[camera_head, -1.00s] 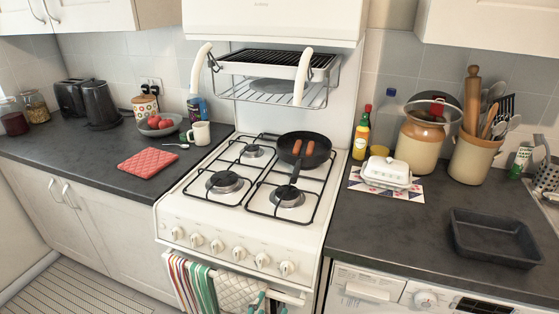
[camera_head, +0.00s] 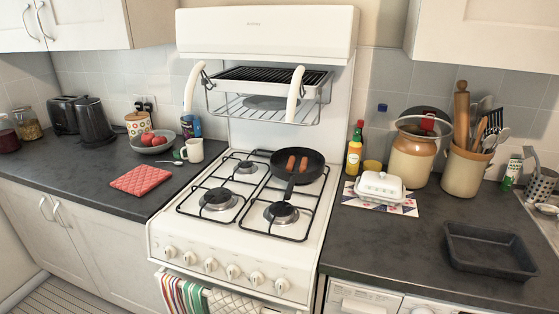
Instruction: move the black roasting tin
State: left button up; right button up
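The black roasting tin (camera_head: 489,263) lies empty on the dark counter at the right, above the washer. It is a shallow rectangular tin, flat on the worktop, with clear counter to its left. Neither of my grippers shows in the head view, and nothing touches the tin.
A white butter dish (camera_head: 381,187) sits on a patterned mat left of the tin. Behind are a sauce bottle (camera_head: 354,150), a lidded crock (camera_head: 413,155) and a utensil pot (camera_head: 465,168). The cooker (camera_head: 232,235) with a frying pan (camera_head: 298,172) stands left. A metal rack is at far right.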

aim_at(483, 250)
jog(key=z, duration=1.4)
jog(key=l, duration=0.1)
jog(key=i+u, duration=0.05)
